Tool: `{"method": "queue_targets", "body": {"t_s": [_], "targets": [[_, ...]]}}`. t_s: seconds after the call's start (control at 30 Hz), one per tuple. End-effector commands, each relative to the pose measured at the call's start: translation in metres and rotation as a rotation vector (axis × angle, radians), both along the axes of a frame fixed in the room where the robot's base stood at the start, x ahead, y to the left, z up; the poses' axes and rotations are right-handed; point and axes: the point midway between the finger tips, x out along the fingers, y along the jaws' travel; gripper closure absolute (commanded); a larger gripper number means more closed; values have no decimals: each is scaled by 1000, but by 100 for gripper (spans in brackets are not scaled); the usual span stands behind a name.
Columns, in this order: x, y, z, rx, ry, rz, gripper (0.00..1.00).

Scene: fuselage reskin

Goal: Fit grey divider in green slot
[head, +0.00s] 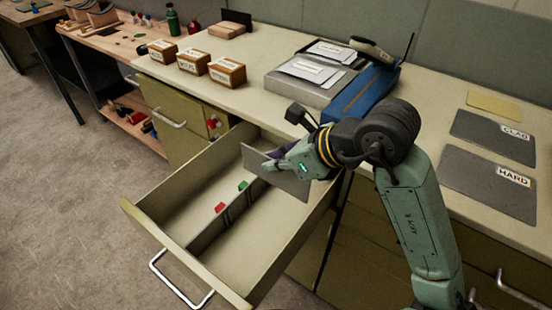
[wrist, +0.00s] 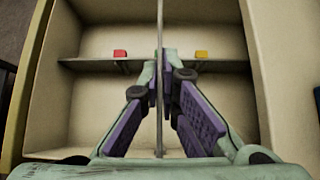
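The grey divider (head: 291,184) is a thin flat plate, held upright above the open drawer (head: 157,222). My gripper (head: 272,164) is shut on it. In the wrist view the divider (wrist: 160,42) is seen edge-on between the purple-padded fingers (wrist: 160,72). A long partition with slots runs inside the drawer. On it are a red marker (head: 220,208) and a green marker (head: 242,185), in the head view. The wrist view shows the red marker (wrist: 120,53) left of the divider and a yellow marker (wrist: 201,54) right of it. The green marker does not show there. The divider's lower edge appears clear of the drawer floor.
The worktop (head: 260,60) above the drawer holds small labelled boxes (head: 193,61), a grey case (head: 305,80), a blue case (head: 362,92) and dark sheets labelled CLAB and HARD (head: 490,183). A workbench (head: 110,40) stands at the left. The drawer's near end is empty.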

Motion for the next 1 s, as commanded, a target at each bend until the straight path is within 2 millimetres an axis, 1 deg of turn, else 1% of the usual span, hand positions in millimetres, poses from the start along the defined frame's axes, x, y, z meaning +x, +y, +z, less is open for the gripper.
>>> {"method": "queue_targets", "body": {"t_s": [0.3, 0.8, 1.0], "targets": [[-3, -4, -5, -8, 5, 2, 100], [-3, -4, -47, -6, 6, 1, 100], [-3, -4, -58, -6, 6, 1, 100]]}}
